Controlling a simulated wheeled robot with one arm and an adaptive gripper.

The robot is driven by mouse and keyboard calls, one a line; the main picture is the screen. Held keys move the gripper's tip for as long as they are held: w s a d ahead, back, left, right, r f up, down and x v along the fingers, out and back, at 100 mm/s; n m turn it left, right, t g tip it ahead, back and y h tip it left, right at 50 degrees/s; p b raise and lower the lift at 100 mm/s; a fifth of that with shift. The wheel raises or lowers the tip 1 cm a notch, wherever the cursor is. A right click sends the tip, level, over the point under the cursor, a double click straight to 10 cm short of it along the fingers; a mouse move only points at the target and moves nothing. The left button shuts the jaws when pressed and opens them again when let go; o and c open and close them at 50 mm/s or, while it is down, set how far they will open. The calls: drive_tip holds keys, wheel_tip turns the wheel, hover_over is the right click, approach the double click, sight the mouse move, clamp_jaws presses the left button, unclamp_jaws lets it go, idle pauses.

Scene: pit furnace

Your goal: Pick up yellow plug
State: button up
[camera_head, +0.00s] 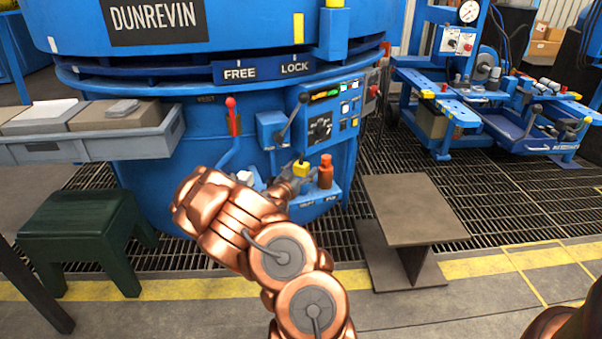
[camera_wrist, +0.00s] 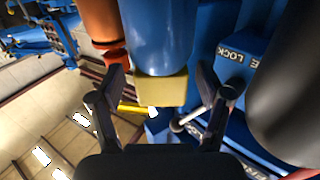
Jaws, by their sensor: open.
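The yellow plug (camera_head: 301,168) stands at the front of the blue furnace, on a small blue ledge beside an orange-red bottle. In the wrist view the yellow plug (camera_wrist: 160,91) is a yellow block at the end of a blue cylinder (camera_wrist: 157,35). My gripper (camera_head: 291,184) is beside the plug in the head view, partly hidden by my copper arm. In the wrist view the fingers of my gripper (camera_wrist: 160,77) are apart, one on each side of the plug, with gaps visible between them and it.
The orange-red bottle (camera_head: 325,173) stands close to the right of the plug. A lever with a dark knob (camera_head: 304,99) and a control panel (camera_head: 331,115) are above. A brown metal stand (camera_head: 413,208) is at right, a green stool (camera_head: 80,232) at left.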

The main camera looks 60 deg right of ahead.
drive_tip(key=shift+w+d, duration=0.1)
drive_tip(key=shift+d, duration=0.15)
drive_tip(key=shift+c, duration=0.2)
drive_tip(key=c, duration=1.2)
drive_tip(key=shift+c, duration=0.2)
